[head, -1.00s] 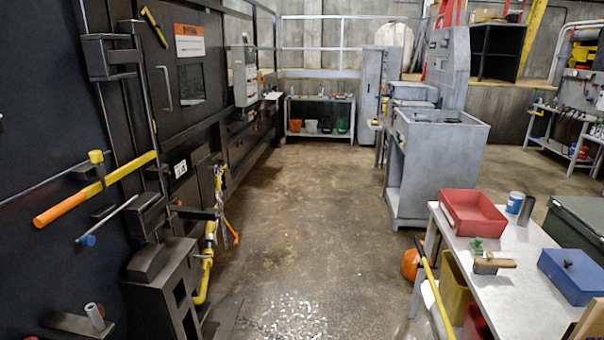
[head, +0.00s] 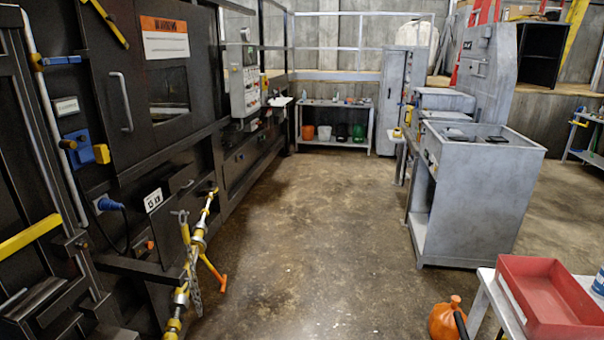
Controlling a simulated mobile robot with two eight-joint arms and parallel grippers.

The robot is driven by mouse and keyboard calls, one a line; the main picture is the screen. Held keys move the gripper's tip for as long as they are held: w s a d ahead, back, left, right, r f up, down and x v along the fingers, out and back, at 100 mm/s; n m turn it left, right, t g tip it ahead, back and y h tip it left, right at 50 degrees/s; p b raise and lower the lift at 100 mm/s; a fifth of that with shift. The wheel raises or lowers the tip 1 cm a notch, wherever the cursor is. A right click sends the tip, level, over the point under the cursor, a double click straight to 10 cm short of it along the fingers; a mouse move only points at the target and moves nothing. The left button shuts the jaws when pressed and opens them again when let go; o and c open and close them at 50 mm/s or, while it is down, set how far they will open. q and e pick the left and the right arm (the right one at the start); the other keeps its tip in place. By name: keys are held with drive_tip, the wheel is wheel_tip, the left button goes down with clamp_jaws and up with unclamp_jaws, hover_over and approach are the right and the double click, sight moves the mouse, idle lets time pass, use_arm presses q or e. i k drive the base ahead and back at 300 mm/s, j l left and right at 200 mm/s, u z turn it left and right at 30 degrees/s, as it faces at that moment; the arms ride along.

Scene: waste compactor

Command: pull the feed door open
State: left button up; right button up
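The feed door (head: 140,75) appears to be the dark panel on the black machine at the upper left, with a warning label (head: 165,38) and a small window (head: 169,92). It looks flush with the machine front, so it appears shut. A light grey vertical bar handle (head: 123,102) stands out on its left part, with nothing touching it. Neither of my grippers is in view.
A yellow bar (head: 30,235) sticks out at the left edge. Yellow pipework (head: 188,265) stands along the machine's foot. The floor (head: 310,235) in the middle is clear. A grey cabinet (head: 475,195) and a red tray (head: 548,290) on a table stand to the right.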

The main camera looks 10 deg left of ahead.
sight(167, 36)
drive_tip(key=i+u, duration=0.25)
drive_tip(key=i, duration=0.55)
drive_tip(key=i+l+u, duration=0.25)
drive_tip(key=i, duration=0.5)
drive_tip(key=i+u, duration=0.7)
drive_tip(key=u, duration=0.2)
drive_tip(key=i+l+u, duration=0.1)
drive_tip(key=i+u, duration=0.35)
drive_tip(key=k, duration=0.1)
